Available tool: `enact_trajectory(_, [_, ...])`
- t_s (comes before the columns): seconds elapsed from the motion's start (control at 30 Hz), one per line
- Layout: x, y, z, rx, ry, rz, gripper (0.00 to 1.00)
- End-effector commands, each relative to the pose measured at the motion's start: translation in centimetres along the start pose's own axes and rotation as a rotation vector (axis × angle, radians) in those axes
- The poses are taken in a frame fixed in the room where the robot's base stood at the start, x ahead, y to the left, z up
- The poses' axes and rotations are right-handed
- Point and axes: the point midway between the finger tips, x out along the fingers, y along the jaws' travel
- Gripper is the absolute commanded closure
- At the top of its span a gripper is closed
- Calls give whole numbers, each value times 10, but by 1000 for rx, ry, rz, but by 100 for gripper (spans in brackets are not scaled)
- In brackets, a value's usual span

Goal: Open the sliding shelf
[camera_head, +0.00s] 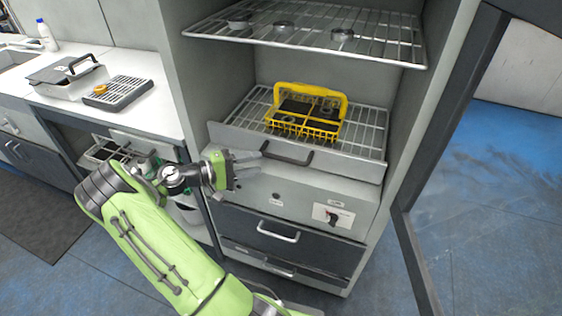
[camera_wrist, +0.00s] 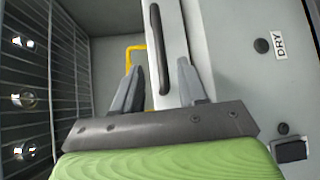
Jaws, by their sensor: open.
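The sliding shelf (camera_head: 359,138) is a wire rack with a grey front panel, low in the open cabinet. A dark bar handle (camera_head: 287,153) is on its front panel; the handle also shows in the wrist view (camera_wrist: 157,45), beyond the fingertips. My gripper (camera_head: 246,164) is just left of the handle, in front of the panel. In the wrist view the two grey fingers (camera_wrist: 159,75) are apart with nothing gripped, and the panel's edge runs between them. I cannot tell whether a finger touches the panel.
A yellow basket (camera_head: 306,110) with dark contents stands on the sliding shelf. An upper wire shelf (camera_head: 375,42) holds several small round metal pieces. The open cabinet door (camera_head: 415,255) stands at the right. A white counter (camera_head: 160,118) is at the left. Drawers lie below.

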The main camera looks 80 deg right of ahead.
Motion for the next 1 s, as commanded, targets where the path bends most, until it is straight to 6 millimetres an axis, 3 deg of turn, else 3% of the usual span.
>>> enact_trajectory(0.1, [32, -2, 1, 1, -5, -1, 58])
enact_trajectory(0.3, [75, -2, 1, 0, -3, -2, 58])
enact_trajectory(0.47, [89, -2, 0, 0, 1, -2, 58])
enact_trajectory(0.7, [90, -1, 0, 0, 2, -1, 58])
enact_trajectory(1.0, [90, -1, 0, 0, 2, -1, 100])
